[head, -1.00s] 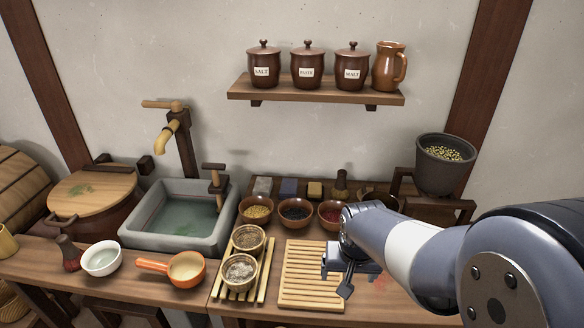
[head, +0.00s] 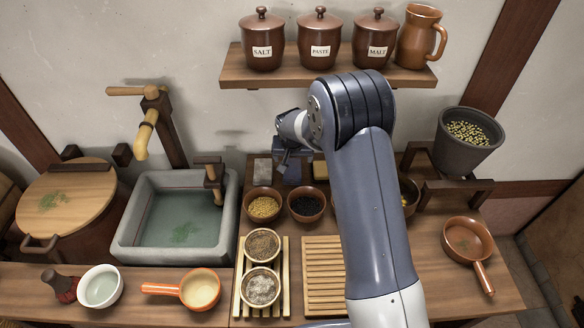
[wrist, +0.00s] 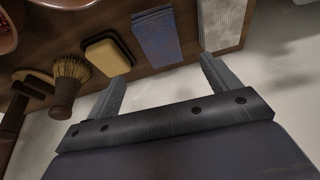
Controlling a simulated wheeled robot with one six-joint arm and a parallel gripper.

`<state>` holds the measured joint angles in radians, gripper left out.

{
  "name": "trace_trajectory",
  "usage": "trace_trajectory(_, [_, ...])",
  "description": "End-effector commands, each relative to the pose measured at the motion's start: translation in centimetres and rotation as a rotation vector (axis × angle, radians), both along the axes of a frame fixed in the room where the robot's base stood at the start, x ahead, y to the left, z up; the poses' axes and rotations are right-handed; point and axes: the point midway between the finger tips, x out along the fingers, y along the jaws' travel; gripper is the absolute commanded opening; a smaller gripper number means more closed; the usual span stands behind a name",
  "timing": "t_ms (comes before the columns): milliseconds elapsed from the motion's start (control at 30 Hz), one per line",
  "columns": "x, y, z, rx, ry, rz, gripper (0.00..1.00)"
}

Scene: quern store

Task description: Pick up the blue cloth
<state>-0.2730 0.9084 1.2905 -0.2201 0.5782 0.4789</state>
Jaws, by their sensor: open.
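The blue cloth (wrist: 157,38) lies folded on the wooden counter in the wrist view, between a yellow sponge and a pale ribbed cloth. In the head view the blue cloth (head: 292,175) shows only in part, behind the bowls and under my gripper. My gripper (head: 285,162) is open and empty at the back of the counter. In the wrist view my gripper (wrist: 163,68) has its two fingers spread. The blue cloth appears beyond the fingertips, between their lines. I see no contact.
A pale cloth (head: 262,170) and a yellow sponge (wrist: 107,54) flank the blue cloth closely. A brush (wrist: 70,82) lies past the sponge. Bowls (head: 263,204) stand in front. The shelf (head: 250,72) with jars hangs above, behind my arm. The wall is close behind.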

Motion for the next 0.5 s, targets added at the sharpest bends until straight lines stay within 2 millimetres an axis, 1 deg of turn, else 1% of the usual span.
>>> trace_trajectory(33, [0.3,-0.1,-1.3,-0.001,0.002,0.0,0.84])
trace_trajectory(100, [0.7,-0.1,-2.2,-0.001,0.002,0.0,0.84])
trace_trajectory(367, [1.5,0.0,-4.0,0.0,0.001,0.0,0.84])
trace_trajectory(500, [2.0,0.1,-6.0,-0.001,0.003,0.0,0.84])
